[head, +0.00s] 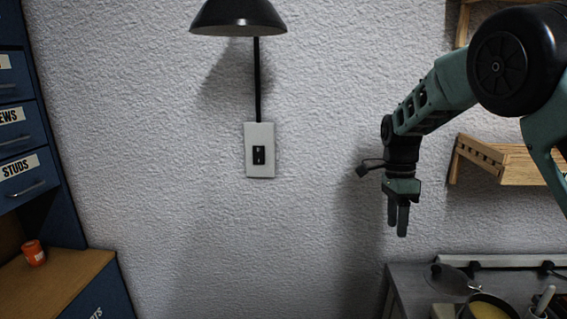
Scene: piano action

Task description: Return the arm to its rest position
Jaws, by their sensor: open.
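My gripper (398,230) hangs at the end of my green and black arm (435,100) on the right side of the head view. Its fingers point down and are open, with nothing seen between them. It is in the air in front of the textured white wall, above and left of the grey bench. The arm reaches in from the upper right, bent downward at the wrist.
A grey bench (410,290) at lower right holds a pot (490,308) with yellow contents. A wooden shelf (500,160) is right of my gripper. A black lamp (238,15) hangs above a wall switch (259,150). Blue drawers (22,145) and an orange jar (34,252) stand left.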

